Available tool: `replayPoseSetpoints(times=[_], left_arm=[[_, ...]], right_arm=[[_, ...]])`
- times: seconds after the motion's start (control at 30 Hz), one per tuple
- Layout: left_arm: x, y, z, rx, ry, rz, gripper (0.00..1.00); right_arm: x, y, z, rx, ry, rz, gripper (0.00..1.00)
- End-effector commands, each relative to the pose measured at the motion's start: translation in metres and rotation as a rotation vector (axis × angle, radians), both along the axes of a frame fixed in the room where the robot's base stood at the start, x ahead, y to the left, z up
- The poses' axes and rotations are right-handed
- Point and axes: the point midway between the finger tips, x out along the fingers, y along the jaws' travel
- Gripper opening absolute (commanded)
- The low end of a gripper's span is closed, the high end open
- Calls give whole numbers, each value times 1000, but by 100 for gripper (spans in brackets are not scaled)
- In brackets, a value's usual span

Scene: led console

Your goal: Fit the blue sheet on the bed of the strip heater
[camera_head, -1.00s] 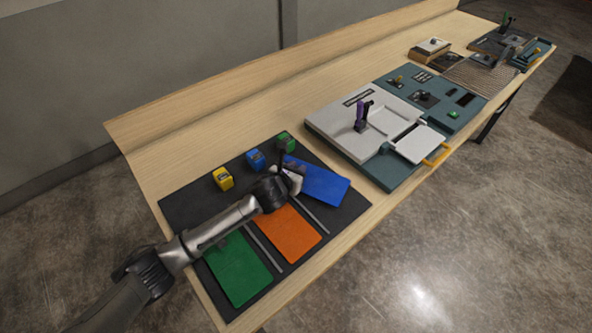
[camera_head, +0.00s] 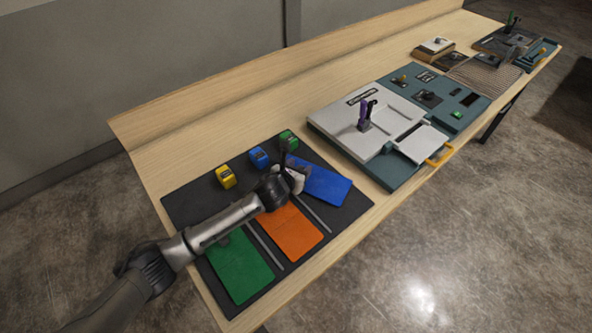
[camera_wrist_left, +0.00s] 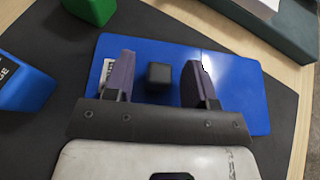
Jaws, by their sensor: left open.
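The blue sheet (camera_head: 324,181) lies at the right end of the dark mat, slightly askew. It also shows in the left wrist view (camera_wrist_left: 240,85), with a small black block (camera_wrist_left: 159,73) standing on it and a pale label near its left edge. My left gripper (camera_head: 297,170) is over the sheet's left part. In the left wrist view its two purple-grey fingers (camera_wrist_left: 159,70) are open, one on each side of the black block, with gaps between. A white-topped machine (camera_head: 345,122) with a purple lever (camera_head: 364,113) stands to the right; I cannot tell for sure that it is the strip heater.
An orange sheet (camera_head: 290,233) and a green sheet (camera_head: 240,268) lie on the mat (camera_head: 190,200), with thin grey strips between. Yellow (camera_head: 225,177), blue (camera_head: 259,157) and green (camera_head: 288,140) blocks stand behind. More equipment fills the bench's far end.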

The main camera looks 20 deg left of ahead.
Motion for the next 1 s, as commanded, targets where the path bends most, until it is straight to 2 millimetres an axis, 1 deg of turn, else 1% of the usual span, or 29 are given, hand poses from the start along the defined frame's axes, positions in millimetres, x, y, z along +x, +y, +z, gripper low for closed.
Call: replayPoseSetpoints(times=[0.1, 0.17, 0.5, 0.7, 0.83, 1.0], left_arm=[[-1, 0, 8, -1, -1, -1, 51], [-9, 1, 10, 1, 0, -1, 51], [-65, 5, 35, 1, -1, -2, 51], [-93, 7, 45, 2, 0, -1, 51], [-104, 7, 49, 0, 0, 0, 51], [-110, 7, 52, 0, 0, 0, 51]], right_arm=[[0, 1, 0, 2, 0, -1, 43], [0, 1, 3, 4, 1, -2, 43], [0, 1, 17, 2, 0, -1, 43], [0, -1, 21, -3, 0, 2, 43], [0, -2, 22, -7, 0, 4, 43], [0, -2, 23, -7, 0, 5, 43]])
